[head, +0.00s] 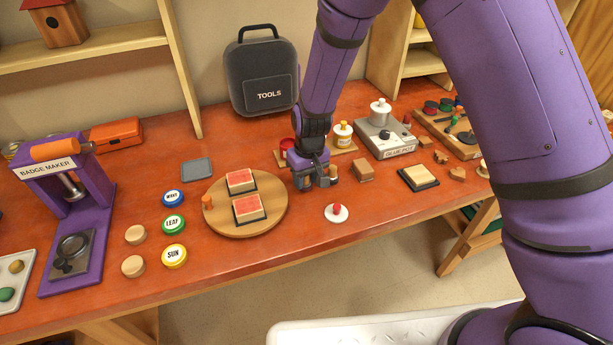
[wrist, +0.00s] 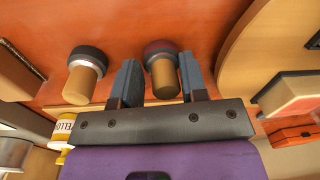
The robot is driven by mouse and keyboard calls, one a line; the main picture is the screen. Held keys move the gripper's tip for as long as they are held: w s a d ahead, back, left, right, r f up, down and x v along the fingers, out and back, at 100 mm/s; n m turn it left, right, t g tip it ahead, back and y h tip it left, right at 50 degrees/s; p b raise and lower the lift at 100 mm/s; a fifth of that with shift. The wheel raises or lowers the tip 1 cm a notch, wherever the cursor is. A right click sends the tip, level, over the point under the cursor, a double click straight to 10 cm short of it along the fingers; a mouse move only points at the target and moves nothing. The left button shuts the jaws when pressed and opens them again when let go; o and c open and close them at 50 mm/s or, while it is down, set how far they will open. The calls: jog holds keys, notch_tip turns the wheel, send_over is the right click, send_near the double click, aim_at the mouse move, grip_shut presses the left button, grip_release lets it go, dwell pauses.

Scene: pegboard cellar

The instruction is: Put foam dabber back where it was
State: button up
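My gripper (head: 315,182) is low over the table, just right of the round wooden board. In the wrist view its two fingers (wrist: 160,85) are apart, on either side of a foam dabber (wrist: 165,78) with a wooden handle and a dark, reddish head. A gap shows between this dabber and the left finger; contact at the right finger is unclear. A second dabber (wrist: 84,82), with a wooden handle and a black and pale head, stands outside the fingers; it also shows in the head view (head: 333,173). The gripper partly hides the first dabber in the head view.
The round board (head: 215,228) holds two red-topped blocks. A white disc with a red knob (head: 337,212) lies in front of my gripper. A yellow-labelled bottle (head: 343,135) stands behind, a wooden block (head: 364,172) and dark-edged pad (head: 419,177) to the right.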

aim_at(310, 182)
jog(key=o, duration=0.3)
notch_tip(310, 182, up, 12)
jog(key=shift+d+r, duration=0.15)
jog(key=shift+d, duration=0.25)
jog(key=shift+r, duration=0.1)
jog(key=s+d+r+m+t, duration=0.1)
jog(key=s+d+r, duration=0.3)
jog(key=d+r, duration=0.4)
jog(key=s+d+r+m+t, duration=0.1)
jog(key=s+d+r, duration=0.4)
jog(key=r, duration=0.4)
jog(key=s+d+r+m+t, duration=0.1)
jog(key=s+d+r, duration=0.2)
jog(key=s+d, duration=0.3)
jog(key=s+d+r+m+t, duration=0.2)
jog(key=s+d+r, duration=0.2)
jog(key=s, duration=0.7)
jog(key=d, duration=0.2)
jog(key=shift+s+d+r+h, duration=0.25)
jog(key=shift+s+d+h, duration=0.05)
jog(key=shift+d+h, duration=0.1)
